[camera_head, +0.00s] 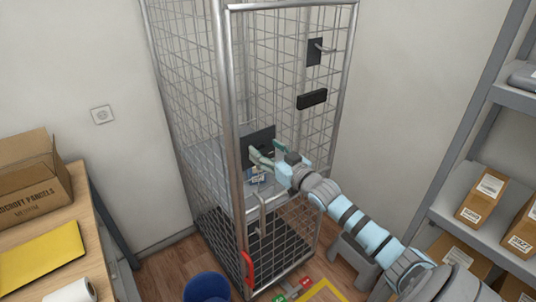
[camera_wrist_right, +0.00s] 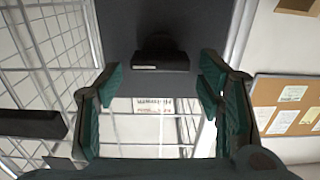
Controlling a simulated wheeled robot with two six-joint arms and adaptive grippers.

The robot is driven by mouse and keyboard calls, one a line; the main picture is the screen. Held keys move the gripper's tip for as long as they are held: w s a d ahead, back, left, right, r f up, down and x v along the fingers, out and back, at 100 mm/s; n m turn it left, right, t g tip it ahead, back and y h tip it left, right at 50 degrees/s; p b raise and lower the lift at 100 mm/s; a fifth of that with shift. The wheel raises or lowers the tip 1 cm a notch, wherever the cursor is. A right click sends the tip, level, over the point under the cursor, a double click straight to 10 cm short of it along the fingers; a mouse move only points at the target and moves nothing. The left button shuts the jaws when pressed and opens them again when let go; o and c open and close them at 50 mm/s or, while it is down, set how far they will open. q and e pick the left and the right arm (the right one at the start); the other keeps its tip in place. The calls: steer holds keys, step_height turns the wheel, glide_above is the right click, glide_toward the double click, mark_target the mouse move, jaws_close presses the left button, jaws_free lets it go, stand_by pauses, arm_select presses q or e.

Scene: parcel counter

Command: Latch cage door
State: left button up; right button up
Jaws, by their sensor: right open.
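The wire cage (camera_head: 180,90) stands against the wall, with its mesh door (camera_head: 285,60) facing me. The door's left edge is close to the cage post; I cannot tell whether it is fully shut. A dark plate (camera_head: 250,140) is at mid-height near that edge. In the right wrist view the dark plate (camera_wrist_right: 185,20) carries a black knob-like part (camera_wrist_right: 160,58). My right gripper (camera_head: 263,155) is in front of the plate. Its open fingers, also in the right wrist view (camera_wrist_right: 160,90), stand on either side below the knob, with nothing visibly gripped. My left gripper is not in view.
A black block (camera_head: 312,98) and a plate with a lever (camera_head: 315,50) sit higher on the cage front.

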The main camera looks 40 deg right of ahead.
step_height(320, 180, up, 9)
steer(key=shift+f, duration=0.15)
steer(key=shift+d+f, duration=0.1)
stand_by(0.3)
